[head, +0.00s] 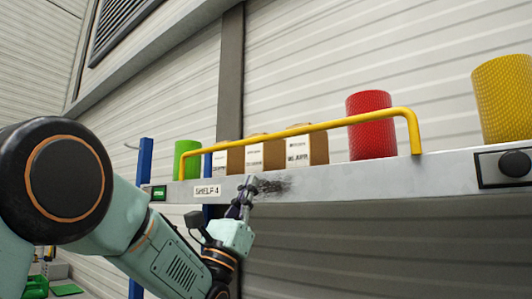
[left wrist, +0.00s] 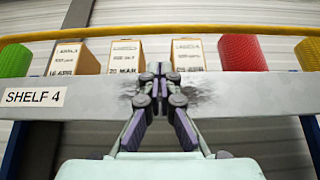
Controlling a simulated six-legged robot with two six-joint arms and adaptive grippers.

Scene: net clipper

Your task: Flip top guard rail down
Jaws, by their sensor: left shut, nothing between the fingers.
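The yellow guard rail (head: 330,122) stands upright along the front edge of the shelf (head: 350,174), in front of the goods. It also shows in the left wrist view (left wrist: 200,30), running across the top of the picture. My left gripper (head: 250,183) is shut and empty. It is in front of the grey shelf face, right of the "SHELF 4" label (head: 207,191) and below the rail. In the left wrist view the closed fingertips (left wrist: 159,68) overlap the shelf's front face and lie below the rail; whether they touch the shelf I cannot tell. My right gripper is not in view.
On the shelf stand several boxes (head: 298,150), a green roll (head: 187,160), a red roll (head: 371,125) and a yellow roll (head: 502,98). A black latch or knob (head: 514,164) is at the shelf's right. Dark scuffs (head: 272,186) mark the shelf face near my gripper.

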